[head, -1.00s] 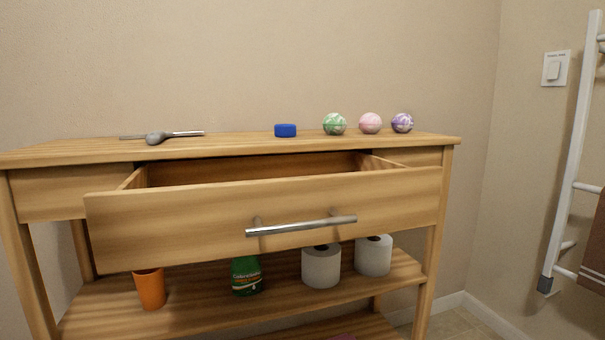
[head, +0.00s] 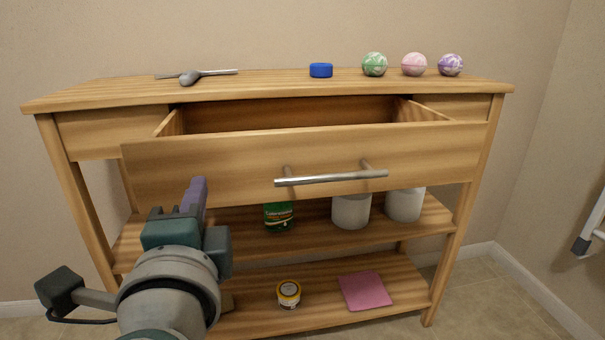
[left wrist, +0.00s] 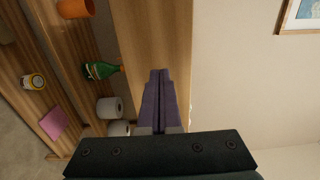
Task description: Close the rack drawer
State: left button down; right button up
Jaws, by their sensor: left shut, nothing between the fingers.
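The rack drawer (head: 230,168) is pulled out of the wooden rack (head: 290,92); its open inside shows behind the front. A metal bar handle (head: 332,178) is on the drawer front. My left gripper (head: 198,190) is shut and empty, in front of the left part of the drawer front. In the left wrist view the shut purple fingers (left wrist: 160,88) overlap the wooden drawer front (left wrist: 150,35); I cannot tell whether they touch it. My right gripper is not in view.
The shelves below hold a green bottle (head: 279,217), paper rolls (head: 351,211), a yellow jar (head: 288,294), a pink cloth (head: 364,291) and an orange cup (left wrist: 76,9).

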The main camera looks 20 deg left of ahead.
pick_arm(q)
jog(key=shift+x, duration=1.45)
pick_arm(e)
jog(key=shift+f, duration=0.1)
